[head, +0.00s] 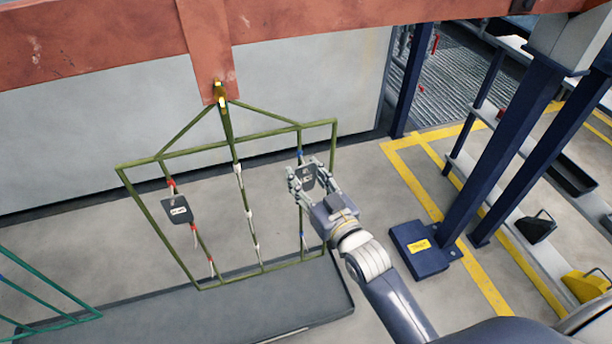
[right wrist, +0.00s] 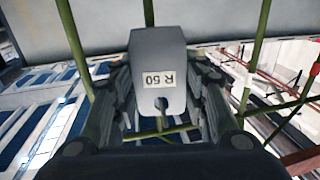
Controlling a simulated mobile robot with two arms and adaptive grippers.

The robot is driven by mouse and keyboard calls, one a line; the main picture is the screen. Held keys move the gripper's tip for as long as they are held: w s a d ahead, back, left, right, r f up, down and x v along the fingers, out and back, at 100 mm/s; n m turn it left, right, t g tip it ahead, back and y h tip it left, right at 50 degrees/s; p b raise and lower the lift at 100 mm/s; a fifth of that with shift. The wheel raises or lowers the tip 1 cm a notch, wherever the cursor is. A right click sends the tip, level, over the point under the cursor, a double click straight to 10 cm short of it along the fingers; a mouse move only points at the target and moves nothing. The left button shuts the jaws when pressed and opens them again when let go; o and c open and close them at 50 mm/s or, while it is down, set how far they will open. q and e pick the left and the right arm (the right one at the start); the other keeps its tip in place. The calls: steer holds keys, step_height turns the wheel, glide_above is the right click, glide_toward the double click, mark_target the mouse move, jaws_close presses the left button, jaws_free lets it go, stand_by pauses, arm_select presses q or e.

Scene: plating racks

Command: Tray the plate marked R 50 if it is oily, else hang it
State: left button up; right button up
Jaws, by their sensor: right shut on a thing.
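The plate marked R 50 (right wrist: 158,60) is a grey tag with a white label and a hole near one end. No clear oily patch shows on the face in view. My right gripper (right wrist: 160,104) is shut on it, one finger at each side. In the head view the gripper (head: 314,184) holds the plate (head: 309,178) at the right side of the green rack (head: 190,150), by the bar with blue-marked hooks (head: 302,235). I cannot tell whether the plate touches a hook. My left gripper is not in view.
Another dark labelled plate (head: 175,213) hangs on the rack's left bar with red-marked hooks. The middle bar has white-marked hooks (head: 249,215). A long dark trough (head: 250,318) lies below. A blue post base with a yellow label (head: 420,262) stands at right; shelves (head: 560,185) are beyond.

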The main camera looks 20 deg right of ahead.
steer(key=o, duration=1.3)
steer(key=shift+c, duration=0.2)
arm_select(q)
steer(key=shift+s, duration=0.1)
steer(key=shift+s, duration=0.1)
arm_select(e)
steer(key=v, duration=1.2)
